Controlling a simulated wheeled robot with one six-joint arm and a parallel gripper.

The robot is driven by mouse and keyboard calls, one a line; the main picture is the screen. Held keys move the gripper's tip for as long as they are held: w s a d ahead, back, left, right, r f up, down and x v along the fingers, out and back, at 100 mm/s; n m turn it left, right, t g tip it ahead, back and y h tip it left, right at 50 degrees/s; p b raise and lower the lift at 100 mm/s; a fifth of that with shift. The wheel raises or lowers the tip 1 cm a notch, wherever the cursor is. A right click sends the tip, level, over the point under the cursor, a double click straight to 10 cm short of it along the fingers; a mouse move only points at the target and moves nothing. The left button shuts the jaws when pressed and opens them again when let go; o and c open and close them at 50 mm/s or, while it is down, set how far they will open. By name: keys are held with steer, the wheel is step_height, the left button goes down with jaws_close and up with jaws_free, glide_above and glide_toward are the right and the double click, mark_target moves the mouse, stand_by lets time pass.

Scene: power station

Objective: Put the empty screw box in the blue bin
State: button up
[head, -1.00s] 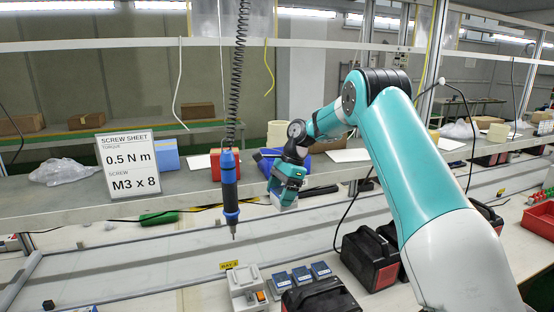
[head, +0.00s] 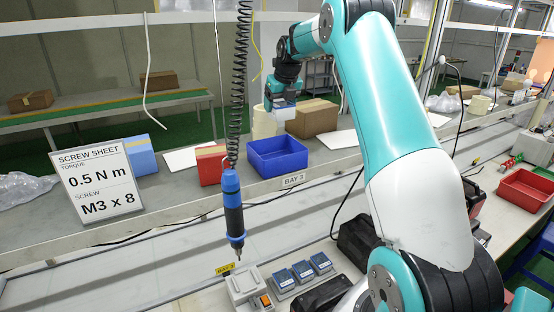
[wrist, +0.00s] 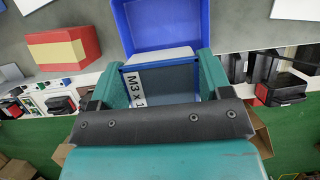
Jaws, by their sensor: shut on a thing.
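My gripper (head: 282,101) is shut on the screw box (wrist: 170,82), a small blue-edged box with a white "M3 x" label. In the wrist view the box sits between the two teal fingers, and its visible dark interior looks empty. In the head view only a small blue and white part of the box (head: 284,113) shows below the gripper. The blue bin (head: 277,170) stands on the shelf, open and empty as far as I see. The held box appears above the bin's far side; its exact height is unclear. In the wrist view the bin (wrist: 160,28) is just beyond the box.
A red box (head: 210,168) stands left of the bin, and a cardboard box (head: 312,118) behind it at right. A screwdriver (head: 232,205) hangs from a coiled cable in front. The screw sheet sign (head: 97,187) stands at left. A red tray (head: 525,190) is at right.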

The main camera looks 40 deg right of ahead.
step_height(320, 180, down, 13)
steer(key=b, duration=1.1)
steer(key=shift+r, duration=0.2)
steer(key=shift+p, duration=0.5)
steer(key=shift+f+p, duration=0.55)
steer(key=shift+f, duration=1.9)
steer(key=o, duration=0.9)
steer(key=shift+f, duration=0.1)
steer(key=b+v, duration=0.1)
steer(key=v, duration=1.1)
steer(key=shift+s, duration=0.1)
